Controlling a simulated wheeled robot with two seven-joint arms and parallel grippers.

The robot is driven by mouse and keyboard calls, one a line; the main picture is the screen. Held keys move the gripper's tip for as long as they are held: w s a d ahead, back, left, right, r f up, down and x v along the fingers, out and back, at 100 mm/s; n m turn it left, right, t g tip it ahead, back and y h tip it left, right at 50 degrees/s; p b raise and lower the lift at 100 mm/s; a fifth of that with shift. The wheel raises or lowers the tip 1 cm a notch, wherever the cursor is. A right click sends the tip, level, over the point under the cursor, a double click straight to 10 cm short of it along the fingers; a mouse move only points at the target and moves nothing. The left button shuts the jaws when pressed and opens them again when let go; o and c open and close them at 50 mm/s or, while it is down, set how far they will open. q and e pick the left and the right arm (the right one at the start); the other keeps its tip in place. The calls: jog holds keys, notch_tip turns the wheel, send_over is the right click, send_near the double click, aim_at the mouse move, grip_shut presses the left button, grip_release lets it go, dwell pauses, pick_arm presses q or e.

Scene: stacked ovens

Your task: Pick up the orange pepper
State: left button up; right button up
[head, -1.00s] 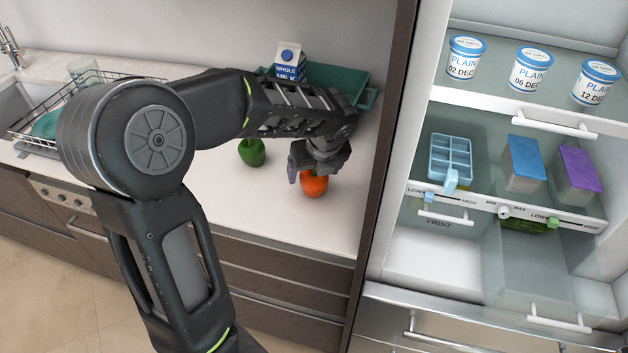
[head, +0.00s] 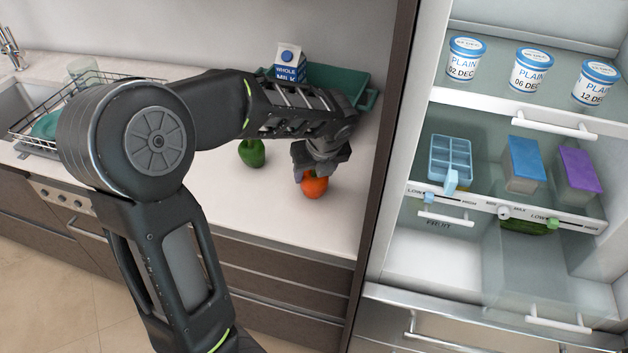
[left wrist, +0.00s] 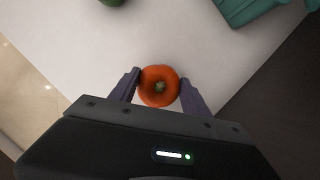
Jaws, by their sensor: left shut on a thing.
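The orange pepper (head: 314,187) is on the white counter, near its right end beside the dark fridge panel. In the left wrist view the pepper (left wrist: 159,87) sits between the two fingers, its stem facing the camera. My left gripper (head: 311,176) reaches down over it and is shut on it, with one finger on each side in the left wrist view (left wrist: 160,88). The pepper's underside is hidden, so I cannot tell whether it still touches the counter. My right gripper is not in view.
A green pepper (head: 252,153) lies to the left on the counter. A milk carton (head: 290,66) and a green tray (head: 338,84) stand behind. A dish rack (head: 30,125) is at the far left. The open fridge (head: 420,270) is on the right.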

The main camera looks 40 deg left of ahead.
pick_arm(q)
jog(key=shift+r, duration=0.1)
notch_tip(320, 180, up, 10)
jog(key=shift+f, duration=0.1)
dwell(0.4)
dwell(0.5)
